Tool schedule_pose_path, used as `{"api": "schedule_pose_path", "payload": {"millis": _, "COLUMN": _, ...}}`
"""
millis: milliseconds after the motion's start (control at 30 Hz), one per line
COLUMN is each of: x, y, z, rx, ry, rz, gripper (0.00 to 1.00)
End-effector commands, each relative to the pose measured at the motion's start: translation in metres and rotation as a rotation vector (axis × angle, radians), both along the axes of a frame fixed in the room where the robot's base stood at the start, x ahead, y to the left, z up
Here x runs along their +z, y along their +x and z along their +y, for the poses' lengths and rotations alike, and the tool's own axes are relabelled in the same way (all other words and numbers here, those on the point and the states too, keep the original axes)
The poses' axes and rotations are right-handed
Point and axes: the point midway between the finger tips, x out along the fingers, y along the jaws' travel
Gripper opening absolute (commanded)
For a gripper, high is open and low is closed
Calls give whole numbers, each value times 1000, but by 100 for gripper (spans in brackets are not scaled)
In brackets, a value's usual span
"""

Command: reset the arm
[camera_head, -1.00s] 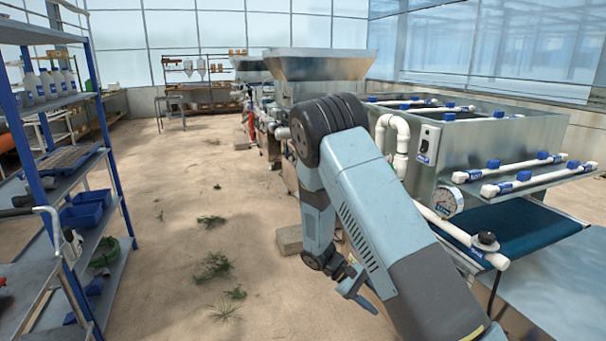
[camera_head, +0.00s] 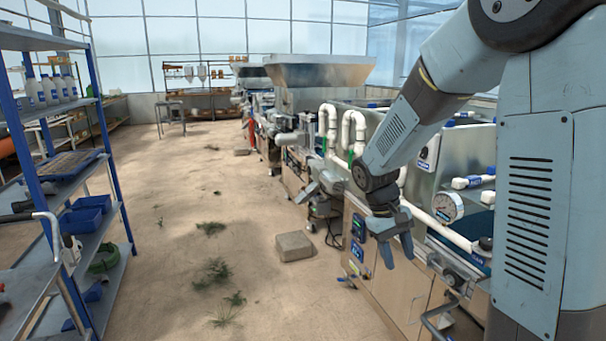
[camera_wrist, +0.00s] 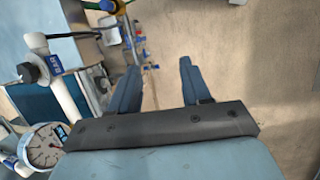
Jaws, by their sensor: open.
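My gripper (camera_head: 396,243) hangs at the end of my bent arm, in front of the seeder machine's side in the head view. Its two blue fingers (camera_wrist: 158,88) show spread apart in the wrist view, with nothing between them. The tray seeder (camera_head: 385,292) is a long metal machine with a hopper, white pipes and a wooden-looking lower cabinet. My arm covers part of its right side. The pressure gauge (camera_head: 447,206) is right of my gripper; it also shows at the lower left of the wrist view (camera_wrist: 40,147).
A blue-framed shelf (camera_head: 113,185) with bottles and blue bins stands at the left. A concrete block (camera_head: 294,246) lies on the floor near the machine. Several weed tufts grow from the floor. The sandy aisle (camera_head: 170,260) between shelf and machine is mostly clear.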

Motion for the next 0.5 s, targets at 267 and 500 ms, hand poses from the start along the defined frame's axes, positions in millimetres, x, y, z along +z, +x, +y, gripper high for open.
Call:
{"api": "schedule_pose_path", "payload": {"millis": 267, "x": 53, "y": -33, "z": -8, "rx": -65, "ry": 107, "rz": -156, "gripper": 48}}
{"api": "schedule_pose_path", "payload": {"millis": 500, "x": 91, "y": -65, "z": -13, "rx": -113, "ry": 185, "rz": -293, "gripper": 48}}
